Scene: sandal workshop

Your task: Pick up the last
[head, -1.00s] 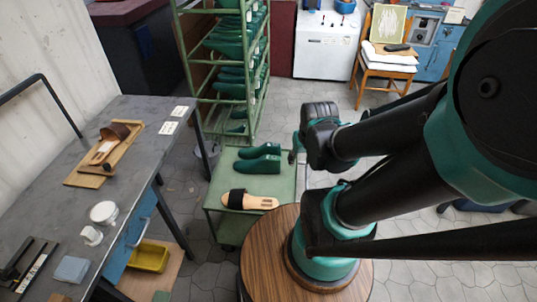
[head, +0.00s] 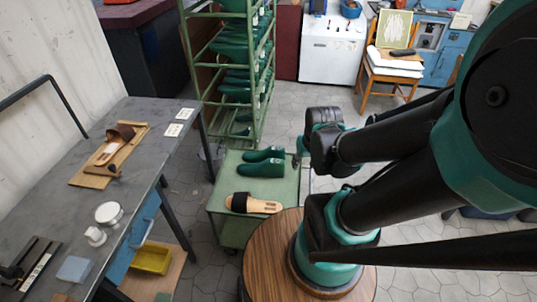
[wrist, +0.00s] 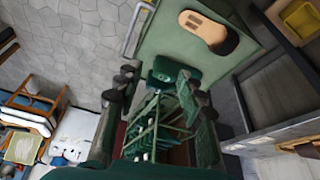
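Two green shoe lasts (head: 260,170) lie side by side on the top of a green cart (head: 226,165), toward its back right. In the wrist view a green last (wrist: 180,72) shows between the two dark fingers of my gripper (wrist: 160,95). The fingers are spread apart, and I see no contact with the last. In the head view my gripper (head: 303,155) is just right of the lasts, its fingers partly hidden by my arm. More green lasts (head: 232,50) fill the shelves of the green rack (head: 191,80).
A sandal with a black strap (head: 253,204) lies on the cart in front of the lasts. The grey workbench (head: 60,205) on the left carries another sandal, a white jar and tools. A chair (head: 392,68) stands behind.

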